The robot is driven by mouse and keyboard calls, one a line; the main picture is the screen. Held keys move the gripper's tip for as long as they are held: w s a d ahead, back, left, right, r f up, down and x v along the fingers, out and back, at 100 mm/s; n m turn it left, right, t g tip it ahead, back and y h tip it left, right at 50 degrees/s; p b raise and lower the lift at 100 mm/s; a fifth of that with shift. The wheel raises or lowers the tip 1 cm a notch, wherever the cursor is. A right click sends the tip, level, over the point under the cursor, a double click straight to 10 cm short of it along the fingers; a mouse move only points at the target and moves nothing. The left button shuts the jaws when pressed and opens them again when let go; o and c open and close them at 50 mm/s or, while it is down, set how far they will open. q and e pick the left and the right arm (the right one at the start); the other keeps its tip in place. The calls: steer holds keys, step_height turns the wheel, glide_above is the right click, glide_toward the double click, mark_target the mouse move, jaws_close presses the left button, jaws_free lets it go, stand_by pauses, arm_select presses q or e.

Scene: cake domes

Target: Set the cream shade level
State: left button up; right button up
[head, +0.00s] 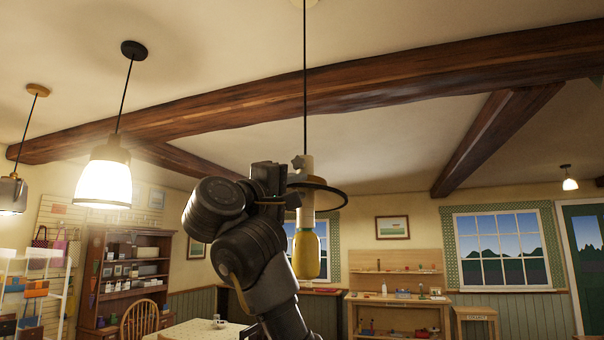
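A pendant lamp hangs by a thin dark cord in the middle of the head view. It has a pale cream stem (306,218), a dark-rimmed round shade (345,199) and a yellow lower part (306,258). The shade's rim looks tilted, lower on the right than on the left. My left gripper (291,200) is at the left side of this lamp, by the shade's left edge. Its fingers are dark and overlap the rim and stem, so I cannot tell whether they grip it. My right gripper is out of view.
A lit white pendant (104,183) and a smaller lamp (13,194) hang to the left. Wooden beams (400,76) cross the ceiling. A table (203,331), a shelf unit (128,271) and a workbench (398,311) stand below. The air right of the lamp is free.

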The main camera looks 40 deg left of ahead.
arm_select(q)
steer(key=shift+w+r+p, duration=0.3)
steer(key=shift+w+r, duration=0.15)
steer(key=shift+w, duration=0.35)
steer(key=shift+w+f, duration=0.1)
jaws_close()
stand_by(0.9)
